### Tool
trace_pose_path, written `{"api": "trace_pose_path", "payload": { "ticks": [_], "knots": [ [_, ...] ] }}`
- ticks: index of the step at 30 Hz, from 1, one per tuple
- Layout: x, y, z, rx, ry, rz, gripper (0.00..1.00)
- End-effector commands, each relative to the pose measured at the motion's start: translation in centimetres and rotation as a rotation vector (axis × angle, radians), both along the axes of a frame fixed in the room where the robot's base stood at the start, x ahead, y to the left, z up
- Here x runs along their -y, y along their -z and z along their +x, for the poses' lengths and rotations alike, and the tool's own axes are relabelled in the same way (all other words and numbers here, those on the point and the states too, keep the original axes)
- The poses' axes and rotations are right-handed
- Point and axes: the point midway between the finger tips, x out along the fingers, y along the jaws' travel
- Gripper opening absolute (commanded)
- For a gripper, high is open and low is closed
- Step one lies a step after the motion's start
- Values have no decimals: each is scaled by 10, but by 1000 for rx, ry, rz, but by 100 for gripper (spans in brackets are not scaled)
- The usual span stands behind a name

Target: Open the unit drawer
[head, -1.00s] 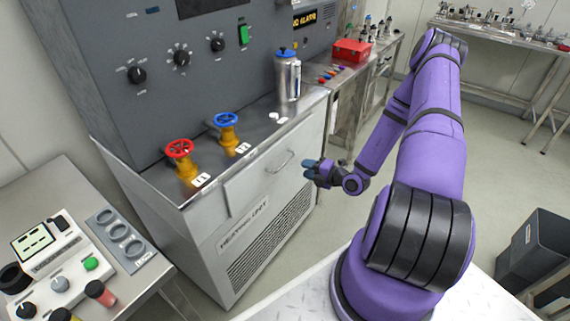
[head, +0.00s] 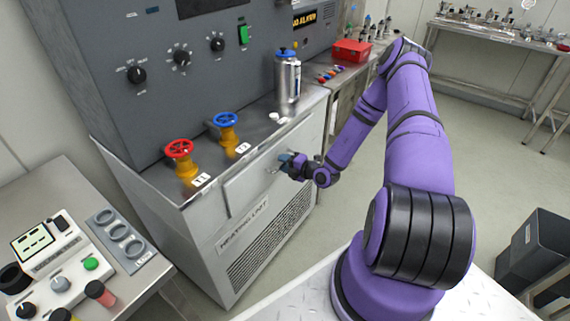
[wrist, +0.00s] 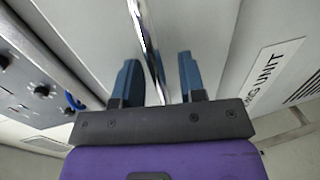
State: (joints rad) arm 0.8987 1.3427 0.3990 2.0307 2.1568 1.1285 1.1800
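The unit drawer (head: 246,190) is a pale grey front on the heating unit, below the steel worktop. It looks shut. Its curved metal handle (wrist: 146,38) runs between the two blue fingers of my gripper (wrist: 158,82) in the wrist view. The fingers stand apart on either side of the handle, with a gap visible on both sides. In the head view my gripper (head: 284,164) is at the drawer front and hides most of the handle.
A red-wheeled valve (head: 181,160), a blue-wheeled valve (head: 228,134) and a metal flask (head: 288,76) stand on the worktop above the drawer. A side table with a control box (head: 55,255) is at the lower left.

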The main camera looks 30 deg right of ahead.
Motion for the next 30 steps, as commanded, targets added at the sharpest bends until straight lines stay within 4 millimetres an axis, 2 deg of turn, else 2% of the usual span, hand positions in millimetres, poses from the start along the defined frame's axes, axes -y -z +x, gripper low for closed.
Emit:
{"api": "trace_pose_path", "payload": {
  "ticks": [7, 12, 23, 26, 30],
  "knots": [
    [0, 0, 0, 0, 0, 0, 37],
    [0, 0, 0, 0, 0, 0, 0],
    [3, 0, -6, 0, 2, 0, 0],
    [8, 0, -16, 0, 3, 0, 0],
    [16, 0, -41, -2, 4, 0, 0]
  ]
}}
